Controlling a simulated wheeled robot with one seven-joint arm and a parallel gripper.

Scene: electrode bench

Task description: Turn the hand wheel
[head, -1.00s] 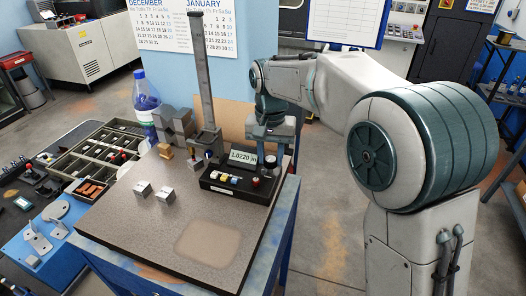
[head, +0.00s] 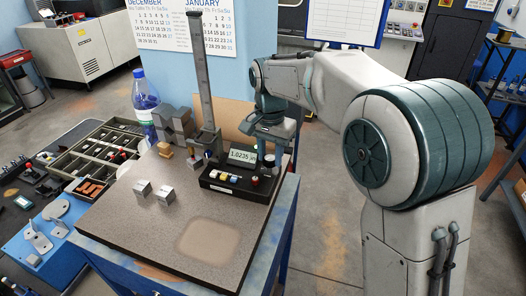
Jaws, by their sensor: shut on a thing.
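My gripper (head: 268,150) is at the right back part of the bench plate, just behind a black readout box (head: 238,182) and right of a tall grey column (head: 203,75). It points down, and my wrist sits right above it. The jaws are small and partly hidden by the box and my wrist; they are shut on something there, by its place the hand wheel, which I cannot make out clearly. The readout (head: 243,155) on the box shows about 1.0235 in.
Two small metal blocks (head: 142,189) stand on the stone plate (head: 125,226). A brass block (head: 165,150) and grey blocks (head: 175,124) stand by the column. A blue bottle (head: 147,100) is behind. A parts tray (head: 72,178) lies left. The plate's front is clear.

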